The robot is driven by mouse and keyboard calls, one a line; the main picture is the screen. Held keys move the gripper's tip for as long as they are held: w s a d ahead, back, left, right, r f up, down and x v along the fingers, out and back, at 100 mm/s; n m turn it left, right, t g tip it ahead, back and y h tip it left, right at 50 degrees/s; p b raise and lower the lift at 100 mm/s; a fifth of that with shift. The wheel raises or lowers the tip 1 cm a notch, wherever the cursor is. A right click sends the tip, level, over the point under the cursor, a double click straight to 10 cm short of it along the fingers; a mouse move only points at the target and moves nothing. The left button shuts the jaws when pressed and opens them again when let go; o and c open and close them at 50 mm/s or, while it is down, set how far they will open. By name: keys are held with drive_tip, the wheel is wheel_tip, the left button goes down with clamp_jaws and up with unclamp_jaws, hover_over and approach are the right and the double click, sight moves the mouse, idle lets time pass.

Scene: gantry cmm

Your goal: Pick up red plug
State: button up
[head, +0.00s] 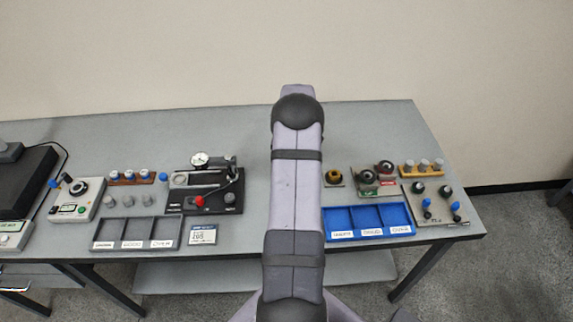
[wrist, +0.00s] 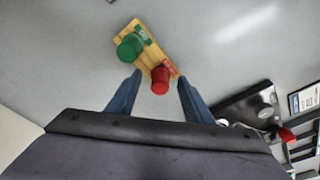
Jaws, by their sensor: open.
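The red plug (wrist: 160,84) stands in a small light-wood block (wrist: 153,55) beside a green plug (wrist: 130,46), in the wrist view. My gripper (wrist: 159,79) is open, with one blue finger on each side of the red plug in the picture. I cannot tell how far the fingertips are above it, and no contact shows. In the head view my own arm covers the block, both plugs and the gripper.
A black gauge fixture (head: 220,196) with a red knob (head: 198,201) stands left of my arm; the knob also shows at right in the wrist view (wrist: 285,135). A grey tray (head: 137,245) and a blue tray (head: 369,232) lie along the front.

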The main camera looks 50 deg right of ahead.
drive_tip(key=shift+f, duration=0.2)
clamp_jaws()
drive_tip(key=shift+w+r, duration=0.1)
drive_tip(key=shift+r, duration=0.05)
